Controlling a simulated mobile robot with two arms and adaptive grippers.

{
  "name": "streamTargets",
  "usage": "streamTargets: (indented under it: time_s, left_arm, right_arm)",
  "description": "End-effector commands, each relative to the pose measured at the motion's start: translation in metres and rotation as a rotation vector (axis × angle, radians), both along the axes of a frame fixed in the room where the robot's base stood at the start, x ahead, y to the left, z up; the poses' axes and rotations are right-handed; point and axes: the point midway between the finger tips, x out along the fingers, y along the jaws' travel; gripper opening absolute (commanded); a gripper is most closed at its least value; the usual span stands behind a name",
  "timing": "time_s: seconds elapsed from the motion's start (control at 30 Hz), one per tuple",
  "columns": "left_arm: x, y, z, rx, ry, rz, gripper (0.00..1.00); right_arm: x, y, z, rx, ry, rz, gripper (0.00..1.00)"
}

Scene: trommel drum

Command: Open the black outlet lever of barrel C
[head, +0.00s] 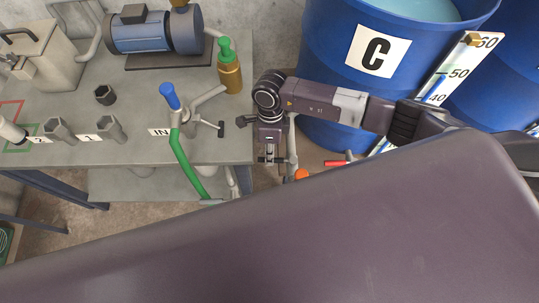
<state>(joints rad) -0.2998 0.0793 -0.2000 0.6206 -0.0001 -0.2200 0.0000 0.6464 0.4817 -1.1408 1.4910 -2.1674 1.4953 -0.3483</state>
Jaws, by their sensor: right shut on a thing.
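Barrel C (326,66) is the blue drum at the upper right, with a white label bearing a black C. My right gripper (269,158) points down in front of the barrel, just off the right edge of the grey bench. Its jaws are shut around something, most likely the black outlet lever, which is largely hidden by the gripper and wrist. A short dark piece sticks out on the left of the gripper; I cannot tell whether it belongs to the lever. The outlet itself is hidden. My left gripper is out of view.
The grey bench (225,140) holds a blue motor pump (150,33), a green-topped brass fitting (229,70), a blue-handled valve (170,97) with a green hose (186,165), and several dark sockets. A red handle (336,163) and an orange knob (301,174) sit low near the barrel.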

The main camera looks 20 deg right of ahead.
Motion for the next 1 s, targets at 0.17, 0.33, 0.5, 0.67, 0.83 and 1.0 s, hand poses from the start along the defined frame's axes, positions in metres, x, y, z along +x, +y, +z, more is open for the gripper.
streamTargets:
  time_s: [0.17,0.33,0.5,0.67,0.83,1.0]
  left_arm:
    - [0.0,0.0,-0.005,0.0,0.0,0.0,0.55]
    - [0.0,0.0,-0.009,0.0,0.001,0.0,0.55]
    - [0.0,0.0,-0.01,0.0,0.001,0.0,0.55]
    - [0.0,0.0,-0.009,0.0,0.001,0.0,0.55]
    - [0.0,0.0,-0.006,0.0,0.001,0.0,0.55]
    - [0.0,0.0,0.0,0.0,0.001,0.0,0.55]
  right_arm:
    - [0.01,-0.005,0.0,0.001,-0.002,-0.126,0.0]
    - [0.019,-0.012,0.0,0.0,-0.003,-0.28,0.0]
    - [0.027,-0.02,0.001,0.0,-0.003,-0.443,0.0]
    - [0.034,-0.029,0.002,0.001,-0.003,-0.595,0.0]
    - [0.039,-0.04,0.002,0.001,-0.002,-0.757,0.0]
    - [0.043,-0.052,0.003,0.001,-0.003,-0.918,0.0]
